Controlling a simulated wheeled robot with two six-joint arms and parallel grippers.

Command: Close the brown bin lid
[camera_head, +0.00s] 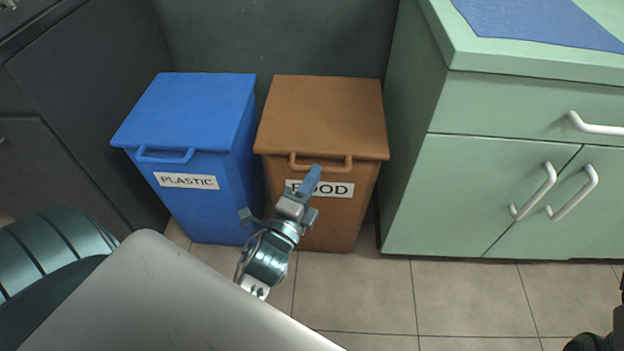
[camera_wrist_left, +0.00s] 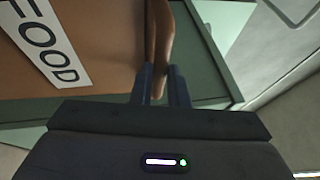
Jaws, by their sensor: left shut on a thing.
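The brown bin (camera_head: 335,220) stands on the floor with a white FOOD label. Its brown lid (camera_head: 325,110) lies flat across the top, with no visible gap at the front. The lid's handle (camera_head: 339,165) sticks out at the front edge above the label. My left gripper (camera_head: 313,178) is in front of the bin and partly covers the label. In the left wrist view the handle (camera_wrist_left: 163,35) runs between the two fingers of my left gripper (camera_wrist_left: 161,80), which are shut on it.
A blue bin (camera_head: 195,205) labelled PLASTIC stands close on the left, its lid (camera_head: 190,108) down. A green cabinet (camera_head: 480,190) with white handles is on the right. A dark cabinet (camera_head: 85,100) is at far left. Tiled floor (camera_head: 370,300) in front is clear.

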